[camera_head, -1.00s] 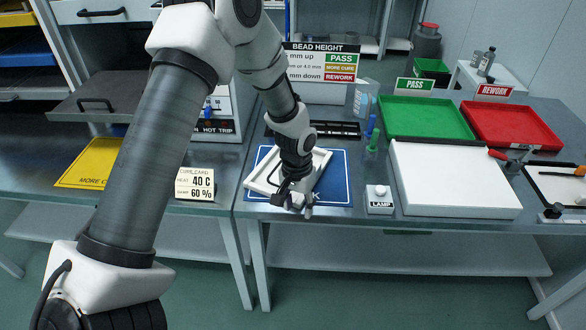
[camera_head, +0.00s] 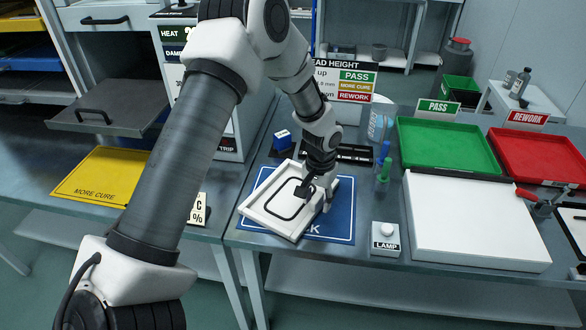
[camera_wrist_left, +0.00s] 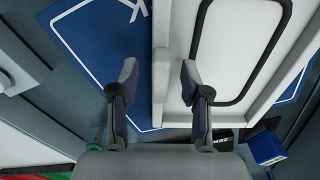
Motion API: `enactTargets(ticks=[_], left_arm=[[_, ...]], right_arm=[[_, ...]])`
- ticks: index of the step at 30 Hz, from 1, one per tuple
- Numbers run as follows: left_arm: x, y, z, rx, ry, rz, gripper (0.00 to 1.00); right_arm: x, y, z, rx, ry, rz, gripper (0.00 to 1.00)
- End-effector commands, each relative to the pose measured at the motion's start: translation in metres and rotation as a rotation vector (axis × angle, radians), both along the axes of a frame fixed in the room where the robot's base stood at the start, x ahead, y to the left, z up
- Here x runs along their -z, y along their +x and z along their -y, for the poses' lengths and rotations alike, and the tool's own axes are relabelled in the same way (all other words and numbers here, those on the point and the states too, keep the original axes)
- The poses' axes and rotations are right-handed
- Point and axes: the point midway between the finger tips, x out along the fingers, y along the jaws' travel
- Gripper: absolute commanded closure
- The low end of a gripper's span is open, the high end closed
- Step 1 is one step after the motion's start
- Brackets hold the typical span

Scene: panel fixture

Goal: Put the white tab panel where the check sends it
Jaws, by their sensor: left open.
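The white tab panel (camera_head: 262,211) lies turned at an angle on the blue mat (camera_head: 340,222). It is a shallow white tray with a raised rim and a black rounded bead loop inside. My left gripper (camera_head: 319,196) is low at the panel's right side and partly covers that edge. In the left wrist view the open fingers (camera_wrist_left: 159,82) stand either side of the panel's rim (camera_wrist_left: 163,60), one over the mat and one over the panel. Whether either finger touches the rim cannot be told. My right gripper is not in view.
A green PASS tray (camera_head: 437,142) and a red REWORK tray (camera_head: 537,158) stand at the back right. A yellow MORE CURE mat (camera_head: 98,177) lies left. A white block (camera_head: 470,222) and the LAMP box (camera_head: 385,237) stand right of the blue mat.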

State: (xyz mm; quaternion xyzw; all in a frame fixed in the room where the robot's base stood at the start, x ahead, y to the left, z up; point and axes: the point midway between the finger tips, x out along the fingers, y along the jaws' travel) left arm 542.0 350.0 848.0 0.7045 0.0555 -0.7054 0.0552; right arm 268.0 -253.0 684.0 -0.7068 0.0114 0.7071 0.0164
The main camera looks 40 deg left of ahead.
Motion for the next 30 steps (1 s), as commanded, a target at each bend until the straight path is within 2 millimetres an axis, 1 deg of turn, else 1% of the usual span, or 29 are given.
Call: enactTargets(ticks=[1, 3, 7, 8, 9, 11, 12, 24, 26, 30], left_arm=[[0.005, 0.0, 0.0, 0.0, 0.0, 0.0, 0.53], [0.008, 0.0, 0.0, 0.0, 0.0, 0.001, 0.53], [0.008, 0.0, 0.0, 0.0, -0.001, 0.002, 0.53], [0.008, 0.0, 0.0, 0.0, -0.001, 0.002, 0.57], [0.008, 0.0, 0.0, 0.0, -0.001, 0.002, 0.71], [0.008, 0.0, 0.0, 0.0, -0.001, 0.002, 0.92], [0.008, 0.0, 0.0, 0.0, -0.001, 0.002, 1.0], [0.007, 0.001, 0.0, -0.001, -0.001, 0.003, 1.0], [0.004, 0.001, 0.0, -0.001, -0.001, 0.003, 1.0], [-0.007, 0.001, 0.0, -0.001, 0.0, 0.004, 1.0]], right_arm=[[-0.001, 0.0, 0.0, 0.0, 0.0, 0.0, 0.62], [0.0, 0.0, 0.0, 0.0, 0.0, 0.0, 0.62], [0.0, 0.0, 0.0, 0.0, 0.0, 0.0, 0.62], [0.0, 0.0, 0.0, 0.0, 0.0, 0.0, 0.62], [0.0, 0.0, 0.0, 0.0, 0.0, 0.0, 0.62], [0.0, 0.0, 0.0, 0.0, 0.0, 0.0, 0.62], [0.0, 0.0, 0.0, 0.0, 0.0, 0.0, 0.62], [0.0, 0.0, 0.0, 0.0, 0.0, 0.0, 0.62], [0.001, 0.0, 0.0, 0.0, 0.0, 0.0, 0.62], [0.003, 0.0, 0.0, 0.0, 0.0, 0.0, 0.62]])
